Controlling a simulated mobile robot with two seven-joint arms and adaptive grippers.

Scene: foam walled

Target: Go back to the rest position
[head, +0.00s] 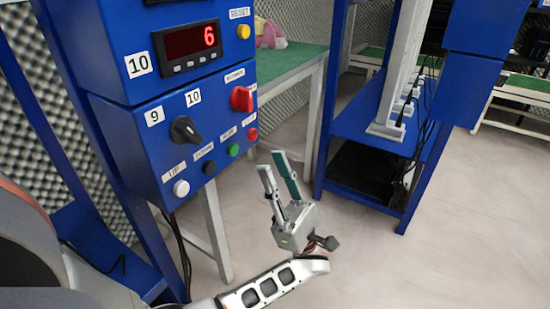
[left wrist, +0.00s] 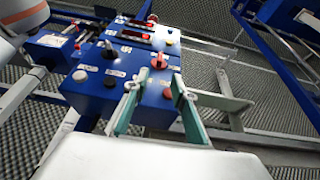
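My left gripper (head: 279,178) is raised in front of the blue control box (head: 140,155), to the right of its lower buttons. Its two fingers point up and stand apart, with nothing between them. In the left wrist view the fingers (left wrist: 158,98) are also apart, with the box beyond them. The box carries a black rotary knob (head: 185,130), a red switch (head: 242,98), a green button (head: 233,149), a red button (head: 252,134) and a white button (head: 181,188). Its display (head: 192,40) reads 6. My right gripper is in neither view.
A green-topped table (head: 290,60) with a pink object (head: 268,33) stands behind the box. A blue shelf frame (head: 375,125) with cables stands to the right. The pale floor (head: 455,220) at the right front is clear. Grey foam walls (head: 280,20) lie behind.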

